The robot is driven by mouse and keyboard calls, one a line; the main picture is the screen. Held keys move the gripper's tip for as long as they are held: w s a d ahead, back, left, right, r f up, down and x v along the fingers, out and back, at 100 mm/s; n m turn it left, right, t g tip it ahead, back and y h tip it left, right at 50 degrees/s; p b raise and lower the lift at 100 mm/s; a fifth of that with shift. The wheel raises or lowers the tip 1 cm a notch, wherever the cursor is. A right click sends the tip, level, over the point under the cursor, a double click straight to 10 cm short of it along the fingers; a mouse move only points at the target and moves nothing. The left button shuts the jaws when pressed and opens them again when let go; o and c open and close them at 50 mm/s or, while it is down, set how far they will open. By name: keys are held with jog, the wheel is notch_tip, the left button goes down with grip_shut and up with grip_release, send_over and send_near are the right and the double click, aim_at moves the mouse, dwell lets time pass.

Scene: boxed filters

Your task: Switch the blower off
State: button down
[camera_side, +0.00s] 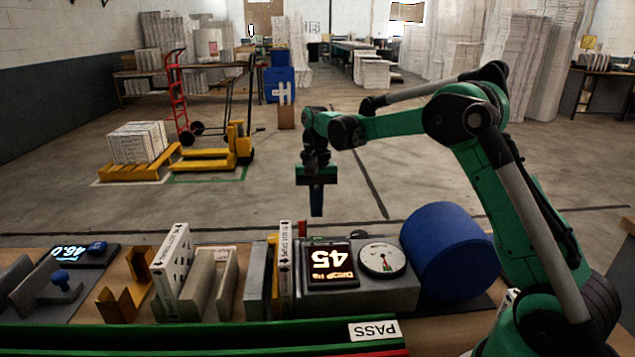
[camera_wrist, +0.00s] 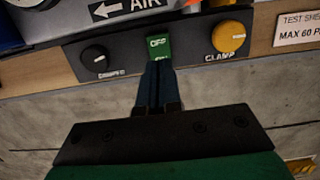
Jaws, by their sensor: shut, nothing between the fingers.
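A green rocker switch (camera_wrist: 158,45) sits on a dark panel strip in the wrist view. Its upper part reads OFF; lettering at its lower edge is partly hidden by my fingertips. I cannot tell which half is pressed in. My gripper (camera_wrist: 158,66) is shut and empty, its tips at the switch's lower edge in the picture; whether they touch it is unclear. In the side view my gripper (camera_side: 316,213) points down just beyond the bench's far edge, behind the grey unit with a display reading 45 (camera_side: 331,265) and a round dial (camera_side: 382,258). The switch is hidden there.
A black knob (camera_wrist: 95,54) is left of the switch and a yellow CLAMP knob (camera_wrist: 229,37) right. A white upright filter (camera_side: 286,268) stands left of the display. The floor beyond the bench is clear near my gripper.

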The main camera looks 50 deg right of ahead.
aim_at(317, 239)
jog(key=f, duration=0.5)
jog(key=shift+s+a+f, duration=0.3)
jog(key=shift+s+a, duration=0.05)
jog(key=shift+s+a+f, duration=0.1)
jog(key=shift+f, duration=0.1)
jog(key=shift+t+h, duration=0.3)
jog(key=shift+w+d, duration=0.65)
jog(key=shift+d, duration=0.05)
jog(key=shift+r, duration=0.1)
